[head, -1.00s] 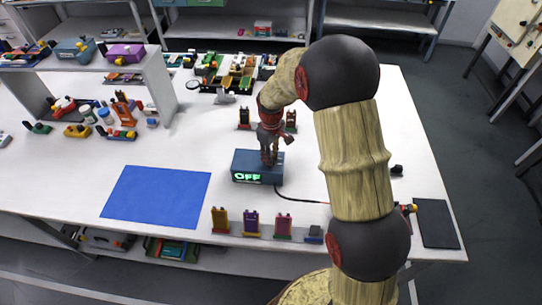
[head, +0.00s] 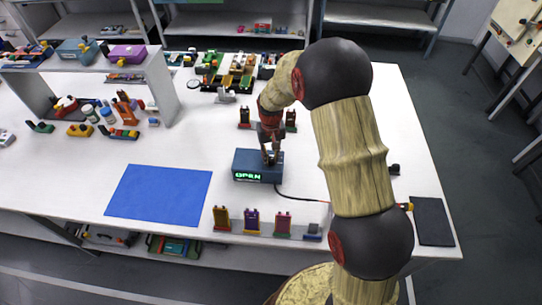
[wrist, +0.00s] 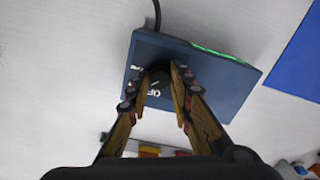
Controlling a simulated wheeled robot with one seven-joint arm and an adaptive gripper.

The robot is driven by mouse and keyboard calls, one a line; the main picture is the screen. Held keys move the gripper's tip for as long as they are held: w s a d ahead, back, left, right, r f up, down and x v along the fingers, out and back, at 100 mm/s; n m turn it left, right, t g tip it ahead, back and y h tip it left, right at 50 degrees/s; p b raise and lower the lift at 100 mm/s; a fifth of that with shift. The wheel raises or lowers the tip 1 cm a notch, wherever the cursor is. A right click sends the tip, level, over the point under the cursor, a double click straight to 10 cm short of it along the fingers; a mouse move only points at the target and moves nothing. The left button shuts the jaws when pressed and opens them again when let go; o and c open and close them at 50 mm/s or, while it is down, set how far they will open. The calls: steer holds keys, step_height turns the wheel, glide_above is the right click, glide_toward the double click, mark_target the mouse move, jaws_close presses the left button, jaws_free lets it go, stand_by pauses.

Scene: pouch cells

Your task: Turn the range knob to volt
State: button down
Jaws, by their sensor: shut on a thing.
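The blue meter box (head: 250,160) stands on the white table, and its green display (head: 248,176) reads "OPEN". The dark range knob (wrist: 157,78) is on the box's top face, seen from above in the wrist view, with white lettering around it that is partly covered. My gripper (wrist: 160,75) points down at the box with its two fingers on either side of the knob, shut on it. In the head view my gripper (head: 270,152) is over the top of the box, and the knob is hidden there by the fingers.
A row of colored pouch cells in holders (head: 251,222) stands in front of the box. A blue mat (head: 158,195) lies to the left and a dark mat (head: 432,221) to the right. A black cable (head: 300,197) runs right from the box.

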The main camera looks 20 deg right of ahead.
mark_target(271, 159)
stand_by(0.4)
steer(key=c, duration=1.6)
jaws_free()
steer(key=shift+o, duration=0.2)
step_height(271, 159, up, 12)
